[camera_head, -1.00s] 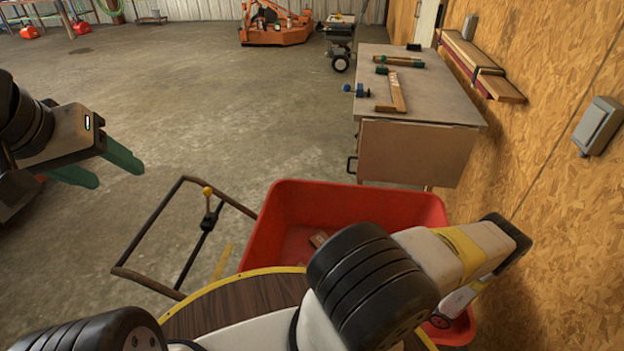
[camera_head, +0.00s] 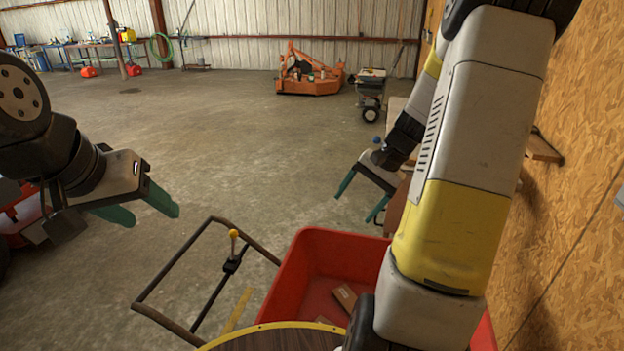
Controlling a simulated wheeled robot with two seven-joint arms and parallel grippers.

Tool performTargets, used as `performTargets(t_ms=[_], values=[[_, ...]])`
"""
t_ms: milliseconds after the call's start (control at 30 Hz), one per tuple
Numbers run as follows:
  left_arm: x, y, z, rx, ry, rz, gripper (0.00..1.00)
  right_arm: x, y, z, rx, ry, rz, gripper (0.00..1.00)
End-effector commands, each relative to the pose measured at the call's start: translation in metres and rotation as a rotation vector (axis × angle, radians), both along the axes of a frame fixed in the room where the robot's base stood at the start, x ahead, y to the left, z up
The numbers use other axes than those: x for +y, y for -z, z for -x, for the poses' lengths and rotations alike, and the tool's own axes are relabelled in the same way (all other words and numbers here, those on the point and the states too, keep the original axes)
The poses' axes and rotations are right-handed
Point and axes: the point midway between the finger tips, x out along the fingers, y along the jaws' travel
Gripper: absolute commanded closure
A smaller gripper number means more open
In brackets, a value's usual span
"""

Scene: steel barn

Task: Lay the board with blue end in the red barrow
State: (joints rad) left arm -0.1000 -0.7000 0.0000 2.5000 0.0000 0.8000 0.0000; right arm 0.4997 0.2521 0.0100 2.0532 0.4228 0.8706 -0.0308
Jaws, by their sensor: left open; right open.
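The red barrow (camera_head: 300,275) stands at the lower middle, partly hidden by my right arm. Short wooden pieces (camera_head: 344,297) lie in it; I cannot make out a blue end on them. My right gripper (camera_head: 355,207) is open and empty, fingers pointing down-left, just above and beyond the barrow's far rim in the picture. A small blue knob-like thing (camera_head: 377,140) shows just above this gripper, near the workbench; I cannot tell if it belongs to a board. My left gripper (camera_head: 149,214) is open and empty over the floor at the left.
A wooden board end (camera_head: 543,148) juts from the right wall (camera_head: 575,200). A black tubular handle frame (camera_head: 172,268) stands left of the barrow. An orange machine (camera_head: 309,80) is far back. The middle floor is clear.

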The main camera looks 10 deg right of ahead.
Motion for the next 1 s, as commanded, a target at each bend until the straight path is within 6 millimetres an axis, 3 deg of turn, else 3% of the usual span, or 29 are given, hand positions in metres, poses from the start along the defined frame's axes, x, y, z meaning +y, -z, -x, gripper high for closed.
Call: performTargets(t_ms=[33, 200, 400, 633, 1000], values=[[0.000, 0.000, 0.000, 0.000, 0.000, 0.000, 0.43, 0.019, -0.028, 0.008, -0.050, -0.069, 0.051, 0.23], [0.000, 0.000, 0.000, 0.000, 0.000, 0.000, 0.43, 0.070, -0.092, 0.047, -0.199, -0.272, 0.204, 0.23], [0.000, 0.000, 0.000, 0.000, 0.000, 0.000, 0.43, 0.111, -0.141, 0.106, -0.396, -0.477, 0.362, 0.23], [0.000, 0.000, 0.000, 0.000, 0.000, 0.000, 0.43, 0.130, -0.160, 0.151, -0.561, -0.610, 0.471, 0.23], [0.000, 0.000, 0.000, 0.000, 0.000, 0.000, 0.43, 0.132, -0.163, 0.160, -0.598, -0.636, 0.495, 0.23]])
